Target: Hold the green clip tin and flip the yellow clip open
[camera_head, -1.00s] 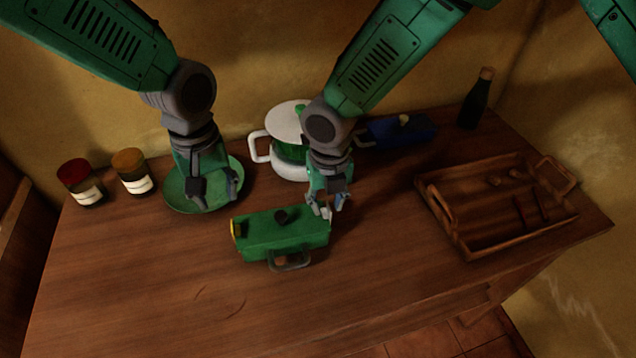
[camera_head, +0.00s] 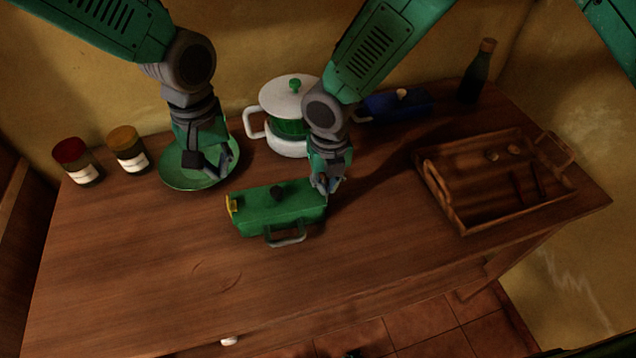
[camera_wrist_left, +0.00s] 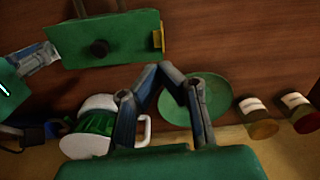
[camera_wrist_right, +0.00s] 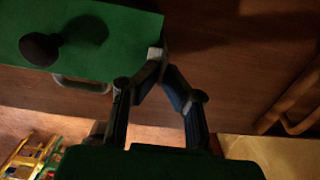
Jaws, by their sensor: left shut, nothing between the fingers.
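The green clip tin (camera_head: 277,210) lies on the wooden counter, with a dark knob on top and a grey handle at its front. Its yellow clip (camera_head: 231,205) is on the left end and also shows in the left wrist view (camera_wrist_left: 158,38). My left gripper (camera_head: 220,170) is shut and empty over the green plate, behind and left of the tin, apart from the clip. My right gripper (camera_head: 328,190) is at the tin's right end. In the right wrist view its fingertips (camera_wrist_right: 161,66) are together beside the tin's corner; contact is unclear.
Behind the tin are a green plate (camera_head: 184,182), a white pot (camera_head: 286,97) and a blue tin (camera_head: 380,108). Two jars (camera_head: 76,160) (camera_head: 127,149) stand at left. A wooden tray (camera_head: 463,217) and a dark bottle (camera_head: 476,78) are at right. The front counter is clear.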

